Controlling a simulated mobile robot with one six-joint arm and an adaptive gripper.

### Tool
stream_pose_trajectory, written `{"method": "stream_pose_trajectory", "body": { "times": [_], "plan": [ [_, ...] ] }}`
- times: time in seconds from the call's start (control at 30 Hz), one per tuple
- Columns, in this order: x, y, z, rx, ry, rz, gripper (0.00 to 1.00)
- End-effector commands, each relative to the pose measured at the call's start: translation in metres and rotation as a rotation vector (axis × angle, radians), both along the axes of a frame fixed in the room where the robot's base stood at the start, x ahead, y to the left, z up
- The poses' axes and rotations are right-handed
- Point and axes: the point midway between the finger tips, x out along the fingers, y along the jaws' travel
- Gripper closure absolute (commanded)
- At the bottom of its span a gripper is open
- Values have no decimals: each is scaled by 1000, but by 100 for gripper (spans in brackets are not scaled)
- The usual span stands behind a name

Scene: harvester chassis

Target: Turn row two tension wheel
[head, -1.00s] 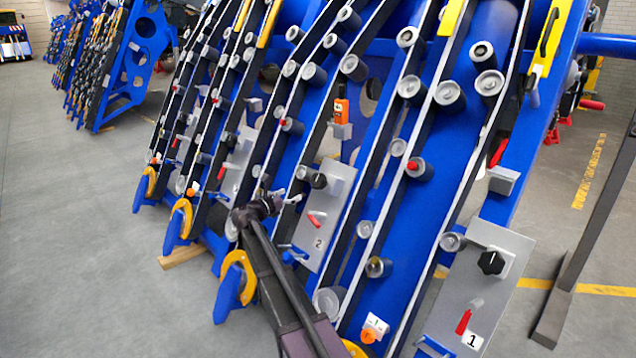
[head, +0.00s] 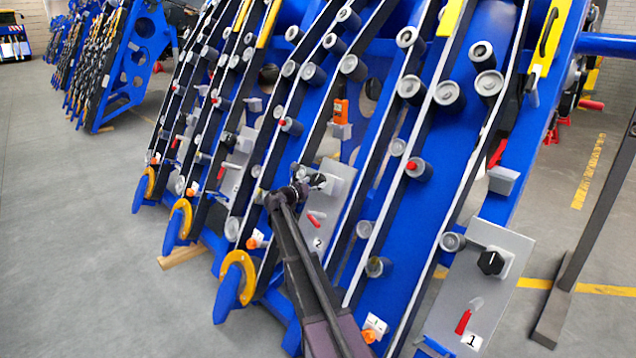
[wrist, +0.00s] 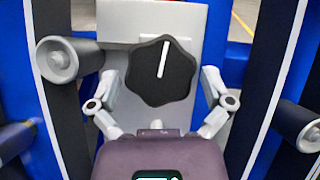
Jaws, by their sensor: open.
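The row two tension wheel is a black lobed knob (wrist: 160,72) with a white pointer line, on a grey panel (wrist: 118,22). In the wrist view the line stands almost upright, leaning slightly right. My gripper (wrist: 160,82) is open, with one finger on each side of the knob. A gap shows between each finger and the knob's rim. In the head view my gripper (head: 308,183) is in front of the panel (head: 339,190) marked 2 and partly hides the knob.
A red lever (head: 316,218) sits below the knob on the same panel. Panel 1 (head: 505,240), with its own black knob (head: 491,262), stands to the right. Grey rollers (wrist: 62,60) flank the knob in the wrist view. Open floor (head: 90,230) lies to the left.

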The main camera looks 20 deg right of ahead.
Motion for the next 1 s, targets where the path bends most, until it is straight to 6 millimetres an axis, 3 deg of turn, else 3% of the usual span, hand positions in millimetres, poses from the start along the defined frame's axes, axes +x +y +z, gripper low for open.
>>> {"method": "stream_pose_trajectory", "body": {
  "times": [0.2,0.53,0.7,0.77,1.0],
  "plan": [
    [5,-12,0,0,0,-1,0],
    [5,-13,0,0,0,0,0],
    [5,-13,0,0,0,0,50],
    [5,-13,0,0,0,0,65],
    [6,-12,0,2,-7,-4,65]
  ]
}}
